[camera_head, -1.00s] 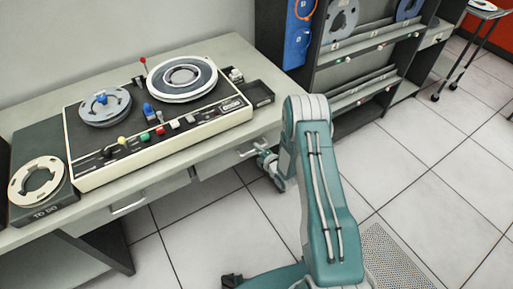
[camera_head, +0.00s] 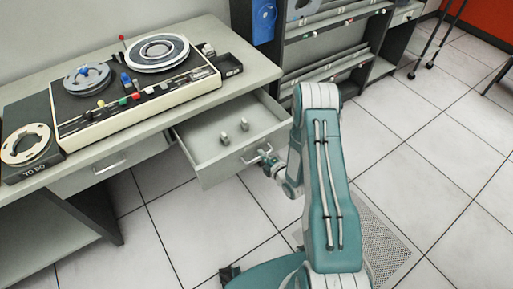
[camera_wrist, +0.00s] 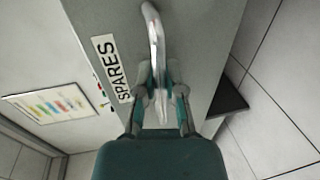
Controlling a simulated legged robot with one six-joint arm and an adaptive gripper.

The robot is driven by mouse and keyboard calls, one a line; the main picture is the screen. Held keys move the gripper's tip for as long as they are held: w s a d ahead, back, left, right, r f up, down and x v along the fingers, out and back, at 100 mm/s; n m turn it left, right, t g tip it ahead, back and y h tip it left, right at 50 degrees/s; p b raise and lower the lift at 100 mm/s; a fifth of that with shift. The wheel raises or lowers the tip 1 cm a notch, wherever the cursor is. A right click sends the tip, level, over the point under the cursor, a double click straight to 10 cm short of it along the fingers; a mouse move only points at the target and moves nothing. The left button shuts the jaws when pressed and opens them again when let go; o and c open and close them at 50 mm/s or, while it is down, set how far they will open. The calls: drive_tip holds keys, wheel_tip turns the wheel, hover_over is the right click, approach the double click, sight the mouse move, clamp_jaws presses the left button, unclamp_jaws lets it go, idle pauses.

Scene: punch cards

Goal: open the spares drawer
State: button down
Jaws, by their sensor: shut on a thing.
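The spares drawer (camera_head: 205,178) is pulled well out from under the desk, and two small grey parts lie inside it. In the wrist view its front carries a white label (camera_wrist: 117,66) reading SPARES beside a metal bar handle (camera_wrist: 154,30). My gripper (camera_wrist: 159,92) is shut on the handle. In the head view my gripper (camera_head: 266,158) is at the drawer front, partly hidden by my arm.
A second, closed drawer (camera_head: 75,182) is to the left. A dark shelf rack (camera_head: 330,60) stands behind. Tiled floor is open on the right.

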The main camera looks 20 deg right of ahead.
drive_tip(key=shift+s+d+f, duration=0.1)
drive_tip(key=shift+s+d, duration=0.15)
drive_tip(key=shift+s, duration=0.6)
drive_tip(key=shift+s+d+f, duration=0.1)
drive_tip(key=shift+s+d, duration=0.2)
drive_tip(key=shift+s, duration=0.6)
drive_tip(key=shift+s+d+f, duration=0.1)
drive_tip(key=shift+s+d, duration=0.15)
drive_tip(key=shift+s, duration=0.6)
drive_tip(key=shift+r, duration=0.1)
drive_tip(key=c, duration=0.7)
unclamp_jaws()
drive_tip(key=shift+w, duration=0.1)
drive_tip(key=shift+r, duration=0.1)
drive_tip(key=v, duration=1.2)
